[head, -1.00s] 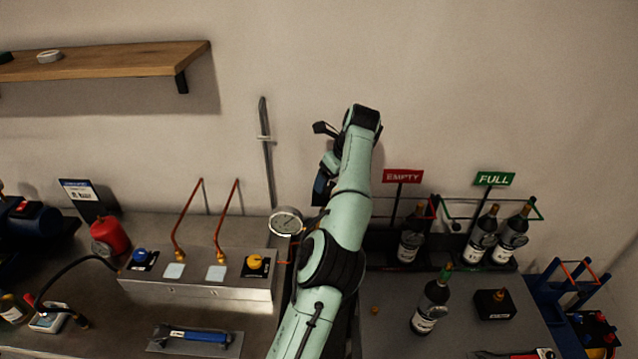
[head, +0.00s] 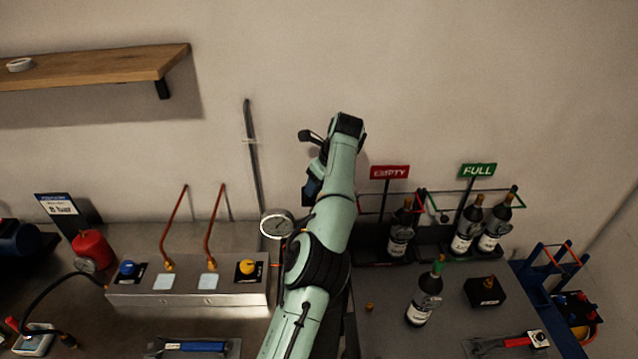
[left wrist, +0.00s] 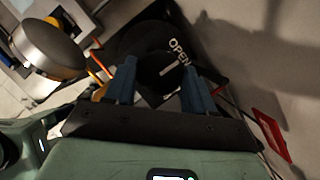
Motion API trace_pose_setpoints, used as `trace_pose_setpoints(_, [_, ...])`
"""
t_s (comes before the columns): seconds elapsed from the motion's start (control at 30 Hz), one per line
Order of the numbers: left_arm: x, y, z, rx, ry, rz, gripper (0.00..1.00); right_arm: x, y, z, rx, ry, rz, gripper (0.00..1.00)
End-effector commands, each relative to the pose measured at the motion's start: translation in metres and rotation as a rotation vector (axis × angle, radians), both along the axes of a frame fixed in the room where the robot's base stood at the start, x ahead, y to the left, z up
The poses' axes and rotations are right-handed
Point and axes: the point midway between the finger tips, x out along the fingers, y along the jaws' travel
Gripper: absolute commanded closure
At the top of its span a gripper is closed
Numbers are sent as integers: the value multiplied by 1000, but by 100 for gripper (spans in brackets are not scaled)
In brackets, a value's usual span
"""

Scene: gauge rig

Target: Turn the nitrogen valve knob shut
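In the left wrist view a dark round knob (left wrist: 160,70) with a white line lies between and beyond my two blue fingertips, beside the white word OPEN. My left gripper (left wrist: 158,84) is open, one finger on each side of the knob. I cannot tell whether the fingers touch it. In the head view my left gripper (head: 311,188) hangs down from the bent wrist, right of the round pressure gauge (head: 277,223). My arm hides the knob there. The gauge also shows at the upper left of the wrist view (left wrist: 48,48). My right gripper is not in view.
Left of my arm is a metal panel (head: 190,298) with a yellow knob (head: 247,268), a blue knob (head: 127,268) and copper pipes. Right of it are a red EMPTY sign (head: 390,172), a green FULL sign (head: 478,170) and several bottles. A wooden shelf (head: 100,66) is upper left.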

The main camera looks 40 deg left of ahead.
Motion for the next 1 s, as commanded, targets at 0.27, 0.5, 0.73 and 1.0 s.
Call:
trace_pose_setpoints(0.27, [0, 0, 0, 1, -3, -17, 76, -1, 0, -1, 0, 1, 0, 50])
trace_pose_setpoints(0.5, [-2, 0, 0, 0, -4, -117, 76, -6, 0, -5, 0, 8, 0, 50])
trace_pose_setpoints(0.73, [-3, 1, 0, 1, -5, -306, 76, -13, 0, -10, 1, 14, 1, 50])
trace_pose_setpoints(1.0, [-4, 2, 1, 1, -6, -562, 76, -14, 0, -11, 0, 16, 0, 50])
